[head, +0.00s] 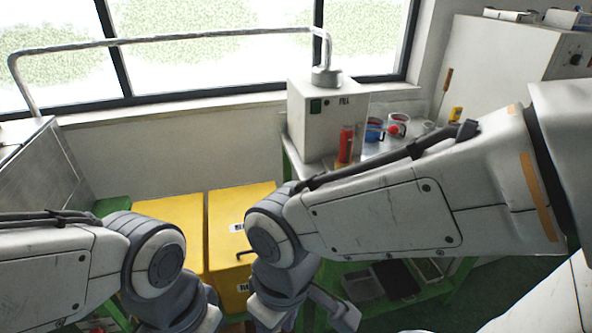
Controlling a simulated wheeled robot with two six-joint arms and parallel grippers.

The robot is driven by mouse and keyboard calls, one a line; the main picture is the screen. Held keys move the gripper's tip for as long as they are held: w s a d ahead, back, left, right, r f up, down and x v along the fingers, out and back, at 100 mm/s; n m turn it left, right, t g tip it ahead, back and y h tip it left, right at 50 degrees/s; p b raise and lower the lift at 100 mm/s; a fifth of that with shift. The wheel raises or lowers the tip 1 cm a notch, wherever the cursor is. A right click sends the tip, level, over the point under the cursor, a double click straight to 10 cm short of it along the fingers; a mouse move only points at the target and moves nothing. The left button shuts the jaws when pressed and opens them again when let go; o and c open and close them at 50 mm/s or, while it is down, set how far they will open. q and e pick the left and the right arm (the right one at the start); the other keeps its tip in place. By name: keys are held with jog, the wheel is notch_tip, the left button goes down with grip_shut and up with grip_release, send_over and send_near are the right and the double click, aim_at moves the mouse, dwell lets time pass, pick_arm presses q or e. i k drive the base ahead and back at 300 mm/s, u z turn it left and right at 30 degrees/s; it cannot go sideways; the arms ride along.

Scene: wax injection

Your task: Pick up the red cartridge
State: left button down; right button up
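The red cartridge (346,144) stands upright on the work table, just in front of the white machine (316,118). My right arm crosses the picture from the right, in front of the table, and its wrist bends down at the lower middle. The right gripper (300,316) is low at the bottom edge, well below and apart from the cartridge. Its fingertips are not clearly seen. My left arm comes in at the lower left and bends down. Its gripper is cut off by the bottom edge.
Blue and red round containers (374,130) (398,125) and a yellow item (455,114) stand on the table right of the cartridge. Yellow cabinets (180,226) stand left of the table. Dark and grey trays (396,279) lie on its lower shelf. A large grey cabinet (490,70) stands at right.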

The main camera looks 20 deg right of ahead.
aim_at(347, 132)
jog(key=u, duration=0.2)
jog(key=k, duration=0.3)
jog(key=z, duration=1.05)
jog(key=i, duration=1.25)
jog(key=u, duration=0.25)
